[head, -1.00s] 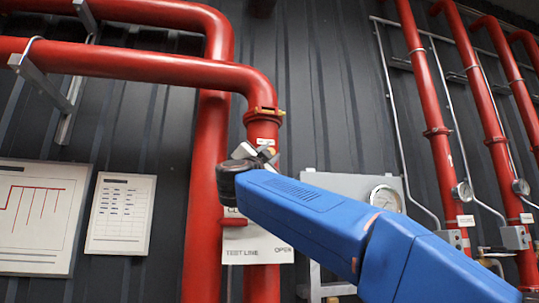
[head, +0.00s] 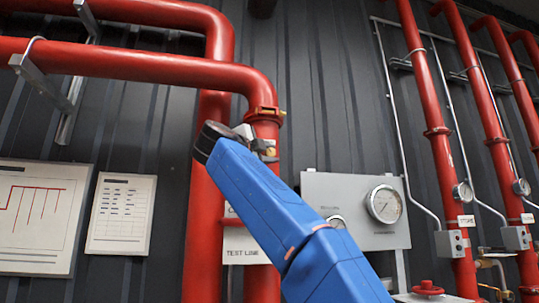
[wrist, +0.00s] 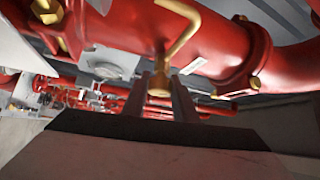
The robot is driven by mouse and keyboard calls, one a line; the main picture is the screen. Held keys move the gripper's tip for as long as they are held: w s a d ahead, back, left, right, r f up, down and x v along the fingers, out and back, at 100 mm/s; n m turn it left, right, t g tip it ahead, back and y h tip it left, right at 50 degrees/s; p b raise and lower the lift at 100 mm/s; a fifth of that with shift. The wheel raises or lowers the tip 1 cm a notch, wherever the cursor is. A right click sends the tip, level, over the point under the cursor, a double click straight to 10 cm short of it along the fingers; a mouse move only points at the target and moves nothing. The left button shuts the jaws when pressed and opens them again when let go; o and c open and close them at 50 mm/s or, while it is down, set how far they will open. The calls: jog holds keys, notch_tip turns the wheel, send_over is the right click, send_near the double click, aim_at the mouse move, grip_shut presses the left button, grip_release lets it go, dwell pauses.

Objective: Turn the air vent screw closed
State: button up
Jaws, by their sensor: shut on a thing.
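The air vent screw appears as a small brass piece (wrist: 160,88) in the wrist view, beside a bent brass tube (wrist: 184,38) in front of a thick red pipe. My gripper (wrist: 165,100) has one finger on each side of the brass piece and is shut on it. In the head view, my gripper (head: 262,147) is against the upright red pipe, just below its collar. There the screw is too small and too hidden to make out. How far the screw is turned cannot be told.
A grey panel (head: 350,235) with round gauges (head: 384,204) stands right of my arm. A white TEST LINE label (head: 243,246) is on the pipe below my gripper. A red flange with a brass bolt (wrist: 240,85) is close by in the wrist view. Several red pipes rise at right.

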jog(key=shift+f, duration=0.1)
dwell(0.6)
jog(key=o, duration=1)
jog(key=shift+d, duration=0.1)
jog(key=shift+o, duration=0.2)
jog(key=v, duration=1.7)
jog(key=shift+s, duration=0.15)
